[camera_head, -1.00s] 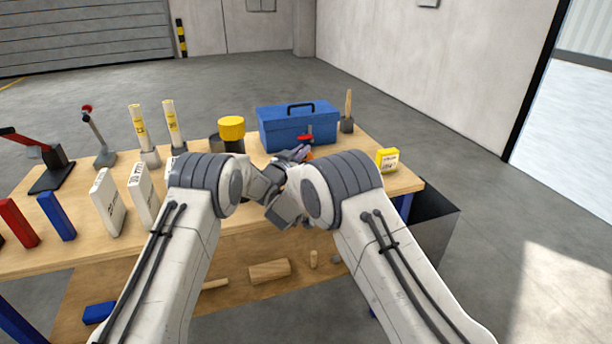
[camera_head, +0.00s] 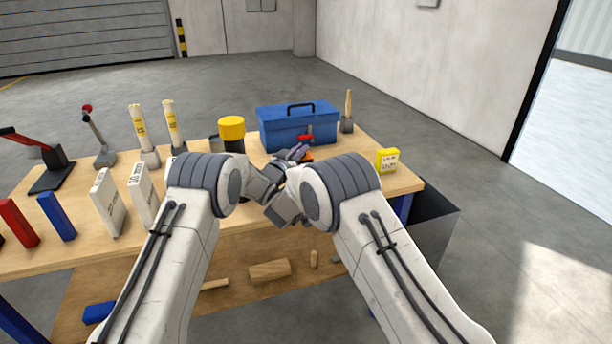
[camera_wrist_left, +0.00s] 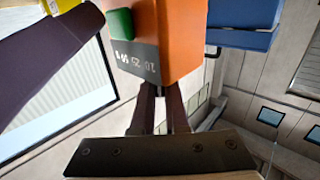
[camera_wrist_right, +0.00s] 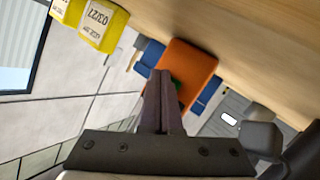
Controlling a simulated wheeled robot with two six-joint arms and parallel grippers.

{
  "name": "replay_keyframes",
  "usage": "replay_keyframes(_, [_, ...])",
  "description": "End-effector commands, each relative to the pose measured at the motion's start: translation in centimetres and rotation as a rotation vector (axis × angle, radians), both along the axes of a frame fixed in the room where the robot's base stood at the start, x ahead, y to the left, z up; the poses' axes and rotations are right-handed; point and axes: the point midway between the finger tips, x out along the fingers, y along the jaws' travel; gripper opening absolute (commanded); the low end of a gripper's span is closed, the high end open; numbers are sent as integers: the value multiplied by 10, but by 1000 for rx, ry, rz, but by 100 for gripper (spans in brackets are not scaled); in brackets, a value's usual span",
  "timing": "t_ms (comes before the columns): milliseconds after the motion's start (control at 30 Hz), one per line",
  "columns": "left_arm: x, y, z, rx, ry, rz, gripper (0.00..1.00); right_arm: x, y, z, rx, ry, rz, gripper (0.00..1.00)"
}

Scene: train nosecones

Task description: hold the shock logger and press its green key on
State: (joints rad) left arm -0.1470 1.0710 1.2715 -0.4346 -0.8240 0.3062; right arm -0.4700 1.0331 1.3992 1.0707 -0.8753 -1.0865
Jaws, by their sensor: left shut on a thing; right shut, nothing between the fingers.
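The shock logger is an orange box with a dark lettered face and a green key; it fills the top of the left wrist view (camera_wrist_left: 183,40). My left gripper (camera_wrist_left: 163,95) is shut on it. The key partly shows behind those fingers (camera_wrist_right: 177,87). I cannot tell whether they touch it. In the head view the logger (camera_head: 308,156) is mostly hidden by my grippers.
A blue toolbox (camera_head: 297,124) stands just behind the grippers on the wooden bench (camera_head: 375,165). A yellow labelled box (camera_head: 387,160) stands at the bench's right end. A yellow-topped cylinder (camera_head: 231,128) and white labelled blocks (camera_head: 108,203) stand to the left.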

Motion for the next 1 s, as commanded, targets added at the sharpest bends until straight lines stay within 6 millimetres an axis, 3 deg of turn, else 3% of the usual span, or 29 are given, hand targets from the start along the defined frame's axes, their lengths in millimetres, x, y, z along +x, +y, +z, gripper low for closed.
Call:
replay_keyframes(33, [-5,-11,-5,4,7,-20,0,4,5,6,2,-11,12,0])
replay_keyframes(1000, [-5,-11,-3,-1,4,-22,0,4,-1,5,0,-6,6,0])
